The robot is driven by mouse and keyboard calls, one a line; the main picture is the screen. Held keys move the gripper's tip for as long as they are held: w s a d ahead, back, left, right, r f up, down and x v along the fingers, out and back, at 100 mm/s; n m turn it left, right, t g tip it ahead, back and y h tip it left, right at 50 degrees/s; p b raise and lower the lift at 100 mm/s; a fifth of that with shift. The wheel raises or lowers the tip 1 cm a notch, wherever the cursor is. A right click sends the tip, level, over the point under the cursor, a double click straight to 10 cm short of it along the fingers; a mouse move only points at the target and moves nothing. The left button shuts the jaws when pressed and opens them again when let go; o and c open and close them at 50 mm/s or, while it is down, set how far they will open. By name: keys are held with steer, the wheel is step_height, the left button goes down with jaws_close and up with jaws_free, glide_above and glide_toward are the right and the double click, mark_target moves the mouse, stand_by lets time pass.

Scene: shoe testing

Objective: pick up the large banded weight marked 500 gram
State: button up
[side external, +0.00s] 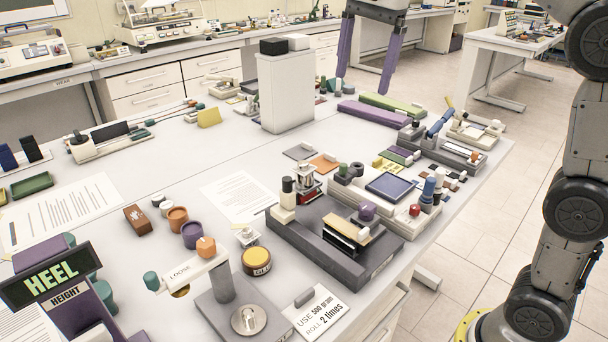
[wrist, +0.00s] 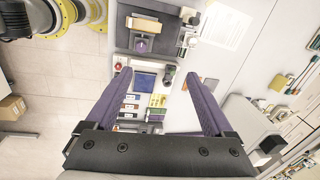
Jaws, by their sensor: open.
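My gripper (side external: 363,88) hangs at the top of the side external view, above the far part of the table, with two purple fingers spread wide. In the wrist view my gripper (wrist: 157,76) is open, with nothing between its fingertips. I cannot make out a weight marked 500 gram in either view. A card (side external: 318,312) at the front reads "USE 500 gram ROLL 2 times".
A dark fixture (side external: 300,235) and a light fixture with a dark blue pad (side external: 390,186) crowd the table's right side. A tall white block (side external: 286,92) stands behind. A HEEL HEIGHT sign (side external: 52,282) and a LOOSE gauge (side external: 190,268) stand at the front left.

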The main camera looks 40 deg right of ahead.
steer(key=w+f+m+g, duration=0.1)
steer(key=w+f, duration=0.3)
steer(key=w, duration=0.5)
steer(key=g, duration=0.1)
glide_toward(303, 163)
step_height(303, 163, down, 11)
steer(key=shift+s+f, duration=0.15)
steer(key=shift+f, duration=0.1)
jaws_close()
steer(key=shift+r, duration=0.1)
